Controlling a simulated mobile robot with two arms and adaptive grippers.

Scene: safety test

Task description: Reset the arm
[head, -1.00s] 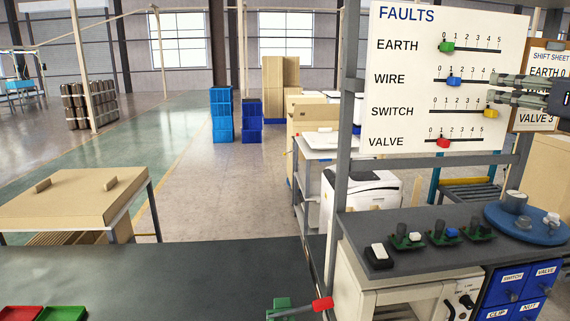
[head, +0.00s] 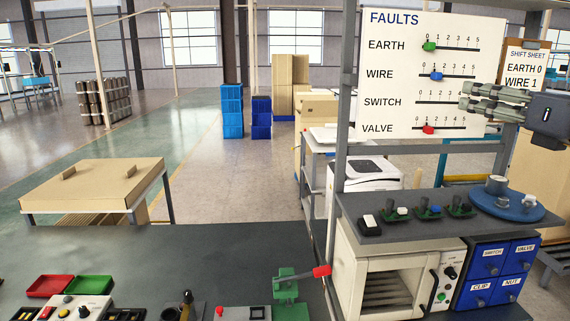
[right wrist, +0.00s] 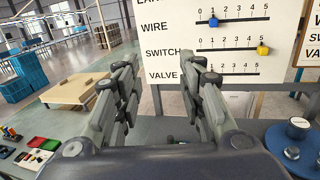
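My right gripper (head: 464,104) is in front of the right edge of the FAULTS board (head: 390,90), its fingers pointing left. In the right wrist view its two fingers (right wrist: 160,75) are apart with nothing between them. On the board, the green EARTH slider (head: 429,46) is at 0, the blue WIRE slider (head: 436,76) at 1 and the red VALVE slider (head: 428,129) about 1. The yellow SWITCH slider (right wrist: 263,50) is at 5 in the right wrist view; the gripper hides it in the head view. My left gripper is not in view.
The shift sheet (head: 525,66) hangs right of the board, its lower lines hidden. Below are a grey shelf (head: 400,231), a blue turntable (head: 507,208), an oven-like box (head: 345,290) and blue drawers (head: 490,270). A green clamp with red handle (head: 288,285) stands on the dark bench (head: 180,260).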

